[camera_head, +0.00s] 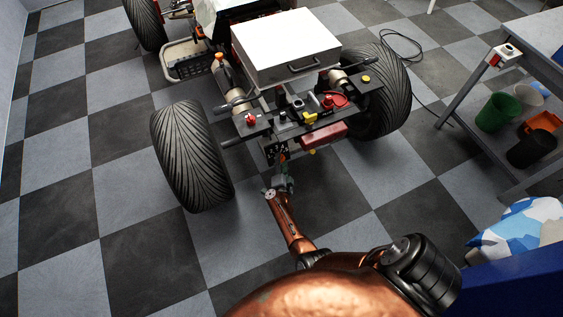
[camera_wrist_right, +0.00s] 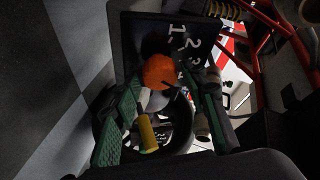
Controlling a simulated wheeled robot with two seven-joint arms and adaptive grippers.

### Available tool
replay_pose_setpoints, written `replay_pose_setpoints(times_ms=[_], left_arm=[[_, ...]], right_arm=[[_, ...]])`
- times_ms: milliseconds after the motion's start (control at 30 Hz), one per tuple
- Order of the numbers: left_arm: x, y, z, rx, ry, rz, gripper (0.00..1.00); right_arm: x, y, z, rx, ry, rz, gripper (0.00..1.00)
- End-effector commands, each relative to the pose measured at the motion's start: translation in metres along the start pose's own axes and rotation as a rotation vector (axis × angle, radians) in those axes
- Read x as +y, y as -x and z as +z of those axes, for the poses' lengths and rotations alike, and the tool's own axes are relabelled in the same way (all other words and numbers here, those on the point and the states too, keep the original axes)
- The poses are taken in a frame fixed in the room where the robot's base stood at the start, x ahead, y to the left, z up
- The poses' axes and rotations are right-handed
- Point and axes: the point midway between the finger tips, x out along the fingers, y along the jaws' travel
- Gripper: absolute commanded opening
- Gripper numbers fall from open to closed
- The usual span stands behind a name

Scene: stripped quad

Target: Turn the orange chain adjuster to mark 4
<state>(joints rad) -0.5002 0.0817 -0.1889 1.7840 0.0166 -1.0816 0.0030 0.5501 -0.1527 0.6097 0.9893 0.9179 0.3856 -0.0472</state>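The orange chain adjuster (camera_wrist_right: 158,71) is a round knob in front of a dark plate (camera_wrist_right: 143,28) in the right wrist view. White marks 1, 2 and 3 run down the plate to the knob's upper right; a fainter mark sits beside the knob, and I cannot read the setting for sure. My right gripper (camera_wrist_right: 168,92) has its green-padded fingers apart, one on each side of the knob, with gaps visible. In the head view the right gripper (camera_head: 284,176) is just below the small marked plate (camera_head: 276,151) on the vehicle's end. My left gripper is not in view.
The stripped quad has big black tyres (camera_head: 190,155) on either side and a white box (camera_head: 286,45) on top. A red cylinder (camera_head: 324,136) hangs right of the plate. A grey bench (camera_head: 535,35) with bins stands right. Checkered floor is free at left.

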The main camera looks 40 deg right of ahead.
Motion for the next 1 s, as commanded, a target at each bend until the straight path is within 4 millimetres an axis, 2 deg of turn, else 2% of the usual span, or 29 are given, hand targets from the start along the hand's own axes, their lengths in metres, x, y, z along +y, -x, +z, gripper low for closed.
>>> replay_pose_setpoints(times_ms=[100, 567, 767, 1000], left_arm=[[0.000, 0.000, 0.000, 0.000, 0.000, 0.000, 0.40], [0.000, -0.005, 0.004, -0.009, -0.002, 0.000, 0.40], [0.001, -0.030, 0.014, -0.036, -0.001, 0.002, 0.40], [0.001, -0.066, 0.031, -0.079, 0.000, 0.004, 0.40]], right_arm=[[0.000, 0.000, -0.001, 0.001, 0.001, -0.001, 0.47], [0.003, -0.001, -0.001, 0.003, 0.031, -0.013, 0.47], [0.012, -0.001, 0.001, 0.001, 0.201, -0.087, 0.47], [0.015, -0.002, 0.001, -0.001, 0.494, -0.223, 0.47]])
